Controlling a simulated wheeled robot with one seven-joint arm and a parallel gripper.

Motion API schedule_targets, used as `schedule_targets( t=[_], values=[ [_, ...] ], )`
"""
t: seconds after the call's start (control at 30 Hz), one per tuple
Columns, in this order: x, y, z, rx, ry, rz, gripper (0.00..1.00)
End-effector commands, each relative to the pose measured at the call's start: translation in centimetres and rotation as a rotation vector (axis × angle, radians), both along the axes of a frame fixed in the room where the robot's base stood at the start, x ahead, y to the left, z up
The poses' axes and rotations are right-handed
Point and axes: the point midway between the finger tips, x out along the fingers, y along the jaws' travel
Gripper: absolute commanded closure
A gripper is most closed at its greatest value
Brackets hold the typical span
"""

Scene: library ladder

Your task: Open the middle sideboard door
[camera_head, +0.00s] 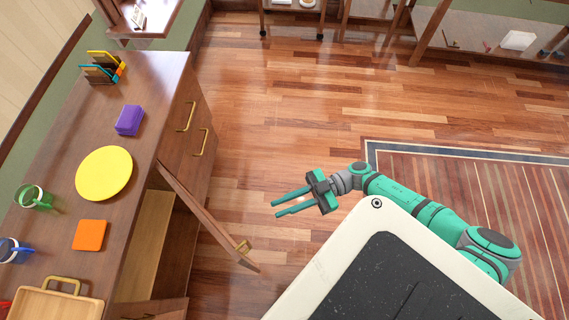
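The wooden sideboard (151,84) runs down the left side.
On the sideboard top are a yellow plate (104,173), a purple block (129,120), an orange square (90,235), cups and a wooden tray (60,304). Another panel (160,309) juts out at the bottom edge. The wooden floor (270,120) beyond my gripper is clear.

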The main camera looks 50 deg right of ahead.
Motion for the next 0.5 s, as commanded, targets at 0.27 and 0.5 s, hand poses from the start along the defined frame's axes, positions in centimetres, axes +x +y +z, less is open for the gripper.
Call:
schedule_targets(
  t=[0.27, 0.5],
  values=[
    [-0.1, 0.0, 0.0, 0.000, 0.000, -0.003, 0.93],
    [-1.9, 1.6, -0.2, -0.007, -0.034, -0.130, 1.00]
  ],
)
